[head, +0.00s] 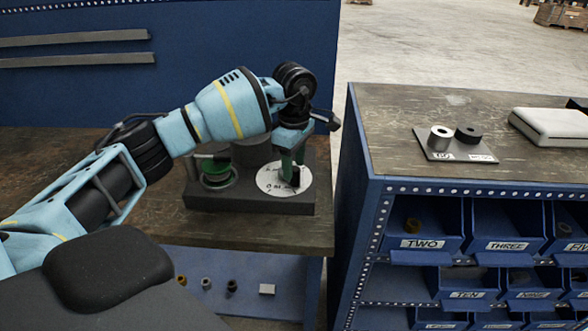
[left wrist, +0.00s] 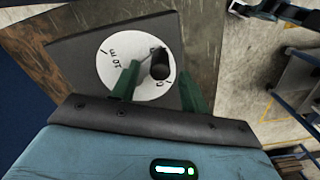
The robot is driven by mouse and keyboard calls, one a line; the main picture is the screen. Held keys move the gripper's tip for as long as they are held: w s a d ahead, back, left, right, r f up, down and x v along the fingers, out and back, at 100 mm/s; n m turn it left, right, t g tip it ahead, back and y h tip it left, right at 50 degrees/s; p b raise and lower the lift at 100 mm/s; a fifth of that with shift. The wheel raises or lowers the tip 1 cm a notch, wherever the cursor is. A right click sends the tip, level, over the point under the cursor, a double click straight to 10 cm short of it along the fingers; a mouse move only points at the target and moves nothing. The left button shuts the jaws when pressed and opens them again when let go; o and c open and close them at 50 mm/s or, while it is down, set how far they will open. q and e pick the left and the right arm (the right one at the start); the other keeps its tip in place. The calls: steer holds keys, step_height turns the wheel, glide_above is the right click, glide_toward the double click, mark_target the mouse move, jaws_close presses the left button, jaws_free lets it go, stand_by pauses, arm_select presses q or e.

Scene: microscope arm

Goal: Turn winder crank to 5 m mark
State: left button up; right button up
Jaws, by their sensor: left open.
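The winder has a dark base (head: 235,202) on the wooden bench. A white marked dial (head: 268,182) lies at its right end, with a green spool (head: 216,181) at its left. A black crank knob (left wrist: 161,64) stands over the dial. My left gripper (head: 291,172) points down at the dial. In the left wrist view, its green fingers (left wrist: 160,82) are apart, with the knob between them. Contact with the knob cannot be told.
A blue cabinet (head: 347,160) with labelled bins stands to the right, across a narrow gap. A plate with two small cylinders (head: 455,153) and a white case (head: 550,127) lie on its top. Small parts (head: 231,286) sit on the shelf below the bench.

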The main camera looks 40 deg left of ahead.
arm_select(q)
steer(key=shift+f, duration=1.2)
jaws_close()
